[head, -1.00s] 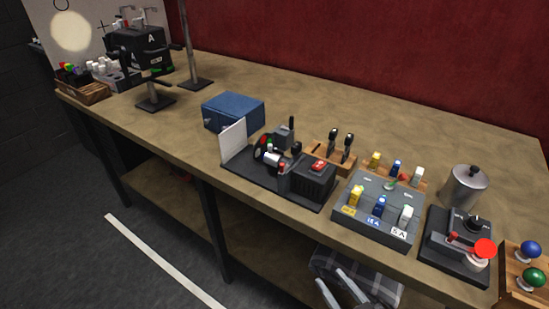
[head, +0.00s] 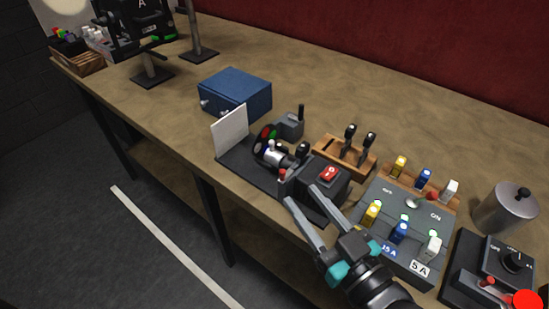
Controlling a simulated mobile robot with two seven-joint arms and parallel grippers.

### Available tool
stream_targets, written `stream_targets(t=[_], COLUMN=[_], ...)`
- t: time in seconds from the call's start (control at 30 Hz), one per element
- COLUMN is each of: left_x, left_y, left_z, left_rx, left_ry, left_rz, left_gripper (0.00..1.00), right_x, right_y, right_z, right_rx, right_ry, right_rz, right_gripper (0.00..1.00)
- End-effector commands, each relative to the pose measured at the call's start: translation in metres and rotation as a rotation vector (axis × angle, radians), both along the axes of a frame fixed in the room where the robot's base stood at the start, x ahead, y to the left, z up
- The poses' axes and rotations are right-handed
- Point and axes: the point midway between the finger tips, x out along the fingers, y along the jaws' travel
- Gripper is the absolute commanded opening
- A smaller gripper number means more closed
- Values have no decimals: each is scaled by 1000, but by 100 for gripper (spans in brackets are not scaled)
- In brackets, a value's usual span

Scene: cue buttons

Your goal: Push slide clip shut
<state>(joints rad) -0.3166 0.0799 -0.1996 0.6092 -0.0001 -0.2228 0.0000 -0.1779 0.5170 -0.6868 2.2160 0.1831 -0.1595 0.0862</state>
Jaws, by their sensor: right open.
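A small projector on a black base (head: 238,172) stands near the table's front edge. It has an upright white screen (head: 230,130), a disc with coloured spots (head: 265,138), a silver lens barrel (head: 277,155) and a black housing with a red switch (head: 328,173). A small red-tipped part (head: 282,174) sits at the housing's lens side. I cannot make out for sure which part is the slide clip, or whether it is open. My right gripper (head: 302,195) is open and empty, its fingertips in front of the housing and partly covering it. My left gripper is not in view.
Right of the projector is a grey fuse panel (head: 418,225) with yellow, blue and white fuses. A wooden rack with black-handled parts (head: 345,155), a blue box (head: 235,93) and a metal canister (head: 507,208) stand around it. The table's back middle is clear.

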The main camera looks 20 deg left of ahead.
Motion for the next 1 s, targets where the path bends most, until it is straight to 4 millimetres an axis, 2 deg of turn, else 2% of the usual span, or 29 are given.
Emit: stream_targets(t=[0.13, 0.33, 0.5, 0.7, 1.0], left_x=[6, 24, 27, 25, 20], left_y=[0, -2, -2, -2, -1], left_z=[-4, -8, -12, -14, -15], left_rx=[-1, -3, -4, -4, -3], left_ry=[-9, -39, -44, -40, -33], left_rz=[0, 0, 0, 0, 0], left_gripper=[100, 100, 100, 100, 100], right_x=[19, 44, 62, 73, 75], right_y=[21, 49, 68, 81, 83], right_z=[0, 1, 0, 0, 0], right_rx=[3, 2, 1, 0, -1], right_ry=[-3, -2, -1, 0, 0], right_rz=[0, 1, 1, 1, 1], right_gripper=[46, 46, 46, 46, 46])
